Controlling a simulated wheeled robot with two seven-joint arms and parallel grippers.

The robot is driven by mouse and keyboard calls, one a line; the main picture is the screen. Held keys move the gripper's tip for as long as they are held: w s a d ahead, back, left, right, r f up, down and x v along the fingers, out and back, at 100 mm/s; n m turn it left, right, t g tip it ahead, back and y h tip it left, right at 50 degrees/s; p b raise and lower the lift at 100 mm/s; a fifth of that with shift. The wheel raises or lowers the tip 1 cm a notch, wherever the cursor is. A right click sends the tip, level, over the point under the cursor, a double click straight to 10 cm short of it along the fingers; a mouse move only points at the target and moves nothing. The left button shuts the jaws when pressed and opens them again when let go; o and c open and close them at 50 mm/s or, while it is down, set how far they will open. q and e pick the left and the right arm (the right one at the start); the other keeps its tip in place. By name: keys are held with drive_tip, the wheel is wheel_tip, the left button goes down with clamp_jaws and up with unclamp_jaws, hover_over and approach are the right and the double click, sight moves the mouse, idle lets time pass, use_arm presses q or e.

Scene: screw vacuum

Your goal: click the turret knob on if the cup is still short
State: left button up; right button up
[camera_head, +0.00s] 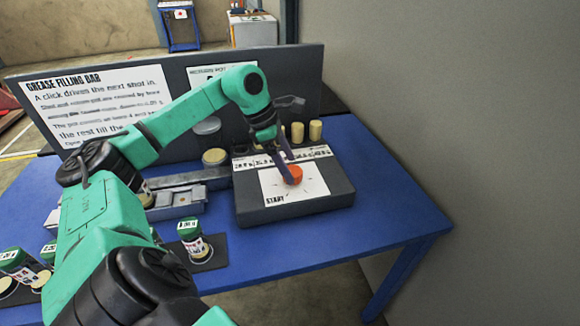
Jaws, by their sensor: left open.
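The turret knob (294,175) is an orange piece on the white face of a dark grey box (255,212), above the word START. My left gripper (289,170) is at the knob, pointing down, with its fingers open beside it. Whether the fingers touch the knob cannot be told. The cup cannot be picked out for sure. A small round container with a pale top (215,157) stands left of the box. My right gripper is not in view.
A grey panel with a sign headed GREASE FILLING BAR (95,95) stands behind. Pale cylinders (315,130) stand behind the box. Green-topped labelled jars (190,236) stand at the front left. The blue table (390,200) is clear at right, beside a wall.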

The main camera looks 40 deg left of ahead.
use_arm(q)
drive_tip(key=p+v, duration=0.2)
drive_tip(key=v, duration=1.1)
drive_tip(key=shift+s+p, duration=0.15)
drive_tip(key=shift+p, duration=0.25)
